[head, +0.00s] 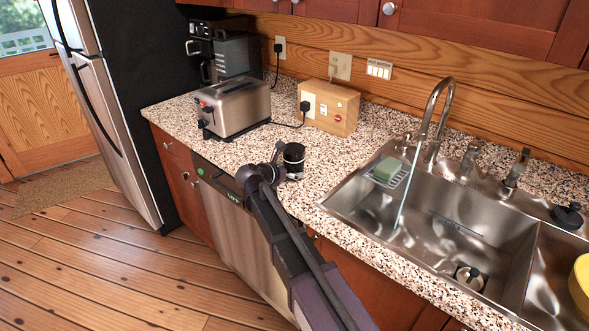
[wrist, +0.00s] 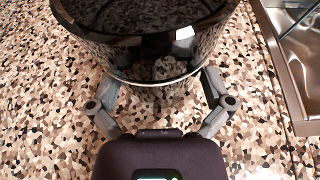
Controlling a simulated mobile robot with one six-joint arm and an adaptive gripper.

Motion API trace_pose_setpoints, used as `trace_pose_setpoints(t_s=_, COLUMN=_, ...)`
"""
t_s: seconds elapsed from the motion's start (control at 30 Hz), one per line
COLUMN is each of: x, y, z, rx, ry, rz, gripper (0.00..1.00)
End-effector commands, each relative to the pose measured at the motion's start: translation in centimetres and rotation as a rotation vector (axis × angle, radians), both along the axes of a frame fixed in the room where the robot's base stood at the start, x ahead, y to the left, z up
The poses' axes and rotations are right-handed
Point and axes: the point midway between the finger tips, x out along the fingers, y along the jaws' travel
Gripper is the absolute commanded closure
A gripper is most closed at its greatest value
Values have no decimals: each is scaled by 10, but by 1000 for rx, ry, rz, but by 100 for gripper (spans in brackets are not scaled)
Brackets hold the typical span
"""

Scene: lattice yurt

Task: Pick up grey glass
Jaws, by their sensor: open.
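The grey glass (wrist: 150,48) is dark, glossy and partly see-through. It stands on the speckled counter at the top middle of the wrist view, its upper edge cut off by the frame. My gripper (wrist: 160,82) is open, with one finger on each side of the glass's near lower part. I cannot tell whether either finger touches it. In the head view my arm reaches over the counter left of the sink.
The speckled counter (head: 237,150) holds a toaster (head: 235,106), a coffee maker (head: 222,52) and a wooden outlet box (head: 328,106) behind my arm. A steel sink (head: 440,220) with a green sponge (head: 387,168) lies to the right. The counter left of my wrist is clear.

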Motion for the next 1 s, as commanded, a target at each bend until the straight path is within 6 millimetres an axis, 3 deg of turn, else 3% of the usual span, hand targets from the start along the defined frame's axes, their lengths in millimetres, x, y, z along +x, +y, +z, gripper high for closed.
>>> trace_pose_setpoints(t_s=0.2, x=11, y=-9, z=-6, rx=0, ry=0, rz=0, gripper=0)
trace_pose_setpoints(t_s=0.73, x=11, y=-9, z=-5, rx=0, ry=0, rz=0, gripper=0)
trace_pose_setpoints(t_s=0.77, x=11, y=-9, z=-5, rx=0, ry=0, rz=0, gripper=3)
trace_pose_setpoints(t_s=0.9, x=11, y=-9, z=-5, rx=0, ry=0, rz=0, gripper=45)
trace_pose_setpoints(t_s=1.0, x=11, y=-9, z=-5, rx=0, ry=0, rz=0, gripper=68)
